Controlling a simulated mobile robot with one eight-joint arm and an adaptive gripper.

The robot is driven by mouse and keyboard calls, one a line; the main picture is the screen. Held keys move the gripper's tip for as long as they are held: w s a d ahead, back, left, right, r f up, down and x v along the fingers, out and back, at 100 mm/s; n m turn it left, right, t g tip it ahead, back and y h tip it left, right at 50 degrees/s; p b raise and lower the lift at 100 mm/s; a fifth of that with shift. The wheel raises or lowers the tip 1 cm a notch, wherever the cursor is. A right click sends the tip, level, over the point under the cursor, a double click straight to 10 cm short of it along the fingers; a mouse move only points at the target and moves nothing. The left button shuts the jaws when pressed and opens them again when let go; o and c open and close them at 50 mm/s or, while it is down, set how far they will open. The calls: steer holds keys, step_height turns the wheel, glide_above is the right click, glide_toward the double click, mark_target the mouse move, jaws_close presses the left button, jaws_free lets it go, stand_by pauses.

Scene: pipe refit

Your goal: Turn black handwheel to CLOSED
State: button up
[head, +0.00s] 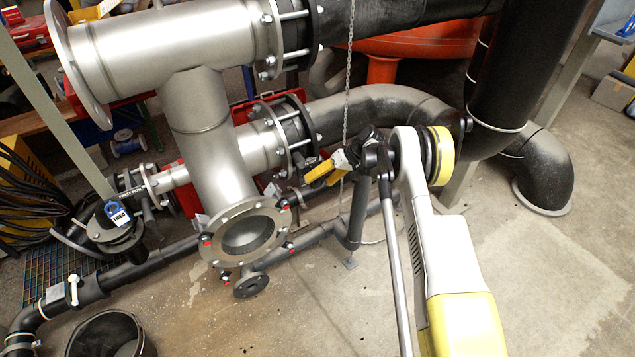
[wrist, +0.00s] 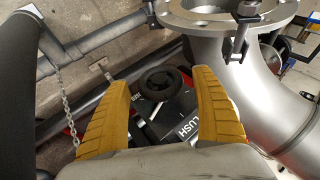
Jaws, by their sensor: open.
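The black handwheel (wrist: 165,82) is a small dark ring in the wrist view. It appears between my two yellow fingertips and apart from both. How far it lies beyond the tips I cannot tell. Any position mark on the wheel is too small to read. My gripper (wrist: 160,79) is open and empty. In the head view my gripper (head: 319,174) is beside the grey pipework, and I cannot clearly make out the handwheel there.
A large grey flanged pipe (wrist: 240,60) stands close by my right finger in the wrist view. A chain (wrist: 66,105) hangs near the left finger, and also in the head view (head: 349,70).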

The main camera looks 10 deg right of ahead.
steer(key=v, duration=1)
steer(key=shift+s+d+r, duration=0.2)
steer(key=shift+d+r, duration=0.05)
steer(key=shift+r, duration=0.05)
steer(key=s+a+m+t+h+p, duration=0.15)
steer(key=a+m+h, duration=0.25)
steer(key=m, duration=1.3)
steer(key=a+m+t+h+p, duration=0.1)
steer(key=a+m+h+p, duration=0.25)
steer(key=m, duration=1.35)
steer(key=shift+h, duration=0.35)
steer(key=b+x, duration=0.1)
steer(key=x, duration=0.2)
steer(key=b+x, duration=0.2)
steer(key=x, duration=0.2)
steer(key=b+x, duration=0.2)
steer(key=x, duration=0.1)
steer(key=shift+w+a+f, duration=0.25)
steer(key=shift+a+f, duration=0.05)
